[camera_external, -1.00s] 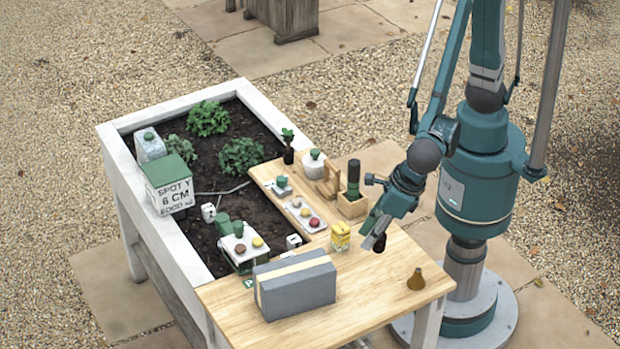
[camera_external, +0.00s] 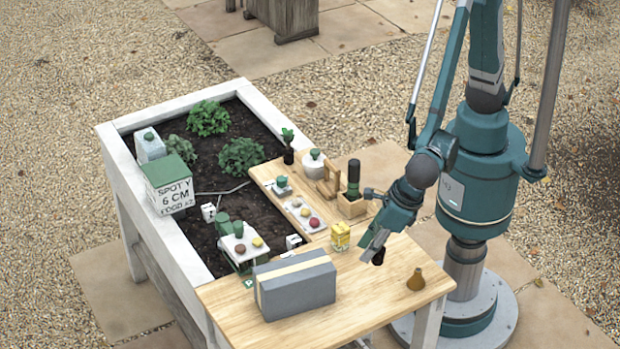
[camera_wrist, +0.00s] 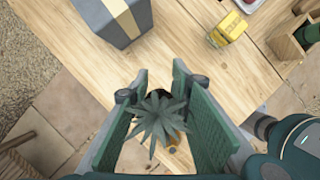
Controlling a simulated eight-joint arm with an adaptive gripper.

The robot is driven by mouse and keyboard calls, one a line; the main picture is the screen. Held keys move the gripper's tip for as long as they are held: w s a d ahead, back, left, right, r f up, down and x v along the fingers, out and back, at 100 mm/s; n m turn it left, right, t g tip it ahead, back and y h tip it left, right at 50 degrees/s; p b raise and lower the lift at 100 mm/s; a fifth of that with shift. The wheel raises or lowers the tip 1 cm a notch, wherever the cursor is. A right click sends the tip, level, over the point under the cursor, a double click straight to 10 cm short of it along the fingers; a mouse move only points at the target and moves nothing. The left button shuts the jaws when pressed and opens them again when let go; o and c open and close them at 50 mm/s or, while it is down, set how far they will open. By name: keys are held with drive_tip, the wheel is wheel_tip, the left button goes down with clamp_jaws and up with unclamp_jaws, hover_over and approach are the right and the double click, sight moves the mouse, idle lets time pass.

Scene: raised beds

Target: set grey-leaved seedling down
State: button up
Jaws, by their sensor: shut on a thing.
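The grey-leaved seedling (camera_wrist: 158,120) shows in the wrist view as a star of grey-green pointed leaves between the two green finger pads. My gripper (camera_wrist: 160,112) is shut on it. In the external view my gripper (camera_external: 374,246) is low over the right part of the wooden table top (camera_external: 350,300). The seedling's dark root plug (camera_external: 379,257) shows just below the fingers there. I cannot tell whether the plug touches the wood. The leaves are hidden by the fingers in the external view.
A yellow box (camera_external: 340,237) stands just left of my gripper. A grey box with a tan band (camera_external: 296,285) lies further left, and a brown cone-shaped thing (camera_external: 416,280) stands to the right. A wooden holder (camera_external: 352,204) is behind. Bare wood lies in front of my gripper.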

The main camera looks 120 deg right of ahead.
sight(389, 253)
drive_tip(key=shift+f+b, duration=0.45)
drive_tip(key=shift+f, duration=2.1)
drive_tip(key=shift+f+b, duration=0.4)
drive_tip(key=shift+f, duration=1.45)
drive_tip(key=shift+f, duration=0.15)
drive_tip(key=o, duration=0.7)
drive_tip(key=shift+r, duration=0.2)
drive_tip(key=shift+p+v, duration=1.05)
drive_tip(key=shift+v, duration=4.9)
drive_tip(key=shift+a, duration=0.1)
